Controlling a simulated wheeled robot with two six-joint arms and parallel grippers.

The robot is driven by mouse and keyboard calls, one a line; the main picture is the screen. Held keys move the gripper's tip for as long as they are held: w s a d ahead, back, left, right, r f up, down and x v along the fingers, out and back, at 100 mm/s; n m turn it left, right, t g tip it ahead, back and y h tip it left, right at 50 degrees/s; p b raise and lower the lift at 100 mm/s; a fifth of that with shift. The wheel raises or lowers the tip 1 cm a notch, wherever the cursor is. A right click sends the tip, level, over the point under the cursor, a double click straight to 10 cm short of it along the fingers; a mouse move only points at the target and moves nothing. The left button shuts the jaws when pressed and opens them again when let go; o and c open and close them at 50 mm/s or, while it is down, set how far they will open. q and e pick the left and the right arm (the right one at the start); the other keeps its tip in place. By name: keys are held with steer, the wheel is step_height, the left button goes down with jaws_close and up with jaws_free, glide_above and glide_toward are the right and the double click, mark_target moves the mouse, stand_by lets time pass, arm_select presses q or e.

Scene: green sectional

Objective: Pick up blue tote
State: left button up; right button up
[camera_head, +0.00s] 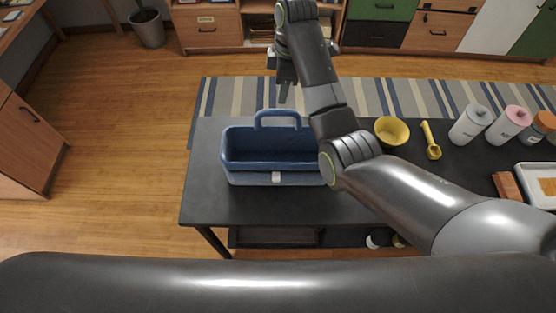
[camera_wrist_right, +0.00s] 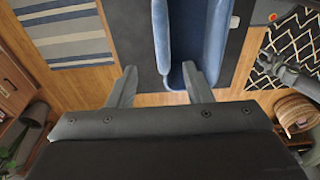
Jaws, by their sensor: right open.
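The blue tote (camera_head: 245,178) stands upright on the dark table, left of its middle, with its raised handle (camera_head: 277,115) along the back in the head view. It also shows in the right wrist view (camera_wrist_right: 217,45), partly cut off at the top. My right gripper (camera_head: 284,98) is open and empty, pointing down just behind and above the handle in the head view. In the right wrist view, its fingers (camera_wrist_right: 160,85) are spread apart; the right finger overlaps the tote's near end. I cannot tell whether they touch.
The dark table (camera_head: 205,195) also holds a yellow bowl (camera_head: 391,130), a yellow scoop (camera_head: 430,140), several canisters (camera_head: 470,125) and a white tray (camera_head: 541,187) on the right. A striped rug (camera_head: 230,95) and cabinets lie behind. Open floor (camera_head: 110,170) is at left.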

mark_target(277, 117)
steer(key=f, duration=0.2)
steer(key=f+p, duration=0.1)
steer(key=f, duration=0.3)
steer(key=shift+a+f, duration=0.1)
steer(key=shift+a, duration=0.25)
steer(key=f, duration=0.1)
steer(key=f+p, duration=0.1)
steer(key=f, duration=0.2)
steer(key=shift+s+a+p, duration=0.2)
steer(key=shift+a+p, duration=0.05)
steer(key=shift+p, duration=0.1)
steer(key=shift+f, duration=0.65)
steer(key=shift+f, duration=0.25)
jaws_close()
steer(key=shift+r, duration=0.1)
